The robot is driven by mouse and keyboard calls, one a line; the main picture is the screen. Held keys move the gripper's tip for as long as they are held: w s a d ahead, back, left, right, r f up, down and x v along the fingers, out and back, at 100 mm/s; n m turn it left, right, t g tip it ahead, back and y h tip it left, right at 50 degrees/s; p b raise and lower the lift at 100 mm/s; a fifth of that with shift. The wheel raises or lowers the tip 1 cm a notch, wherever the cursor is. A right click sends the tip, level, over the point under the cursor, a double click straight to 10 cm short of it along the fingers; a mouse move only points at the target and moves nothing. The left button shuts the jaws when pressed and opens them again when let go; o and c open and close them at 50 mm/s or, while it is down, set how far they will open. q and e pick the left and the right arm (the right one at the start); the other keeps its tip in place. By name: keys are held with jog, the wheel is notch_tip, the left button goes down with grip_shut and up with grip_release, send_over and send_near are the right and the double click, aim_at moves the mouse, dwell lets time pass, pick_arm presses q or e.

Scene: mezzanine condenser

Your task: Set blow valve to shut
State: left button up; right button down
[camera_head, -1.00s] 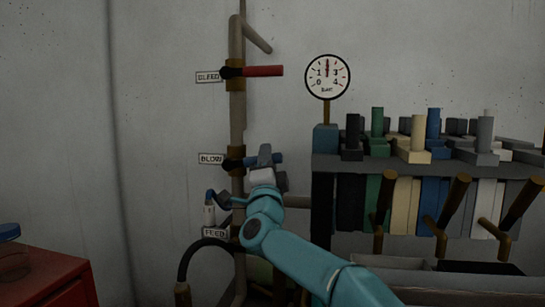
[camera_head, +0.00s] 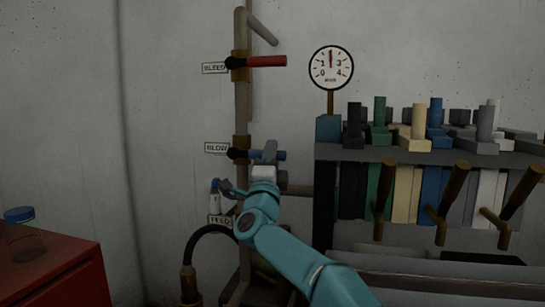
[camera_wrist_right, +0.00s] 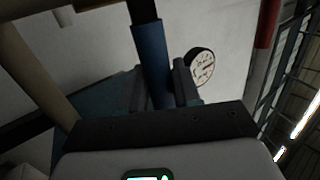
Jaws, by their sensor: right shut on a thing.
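The blow valve's blue lever (camera_head: 280,156) sticks out level to the right from the vertical pipe, beside the BLOW label (camera_head: 217,148). My right gripper (camera_head: 268,152) is shut on this lever. In the right wrist view the blue lever (camera_wrist_right: 150,60) runs between the two fingers of my right gripper (camera_wrist_right: 160,85). The gripper hides part of the lever in the head view. My left gripper is not in view.
Above is the red bleed lever (camera_head: 268,61), also pointing right. Below is the feed valve's blue handle (camera_head: 224,186). A gauge (camera_head: 331,67) and a rack (camera_head: 420,152) of coloured blocks stand right. A red cabinet (camera_head: 60,275) with a jar (camera_head: 22,235) stands left.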

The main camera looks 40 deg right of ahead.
jog(key=c, duration=0.9)
grip_release()
jog(key=shift+w+f, duration=0.1)
jog(key=b+v, duration=0.2)
jog(key=v, duration=1.4)
jog(key=shift+s+a, duration=0.1)
jog(key=shift+s, duration=0.2)
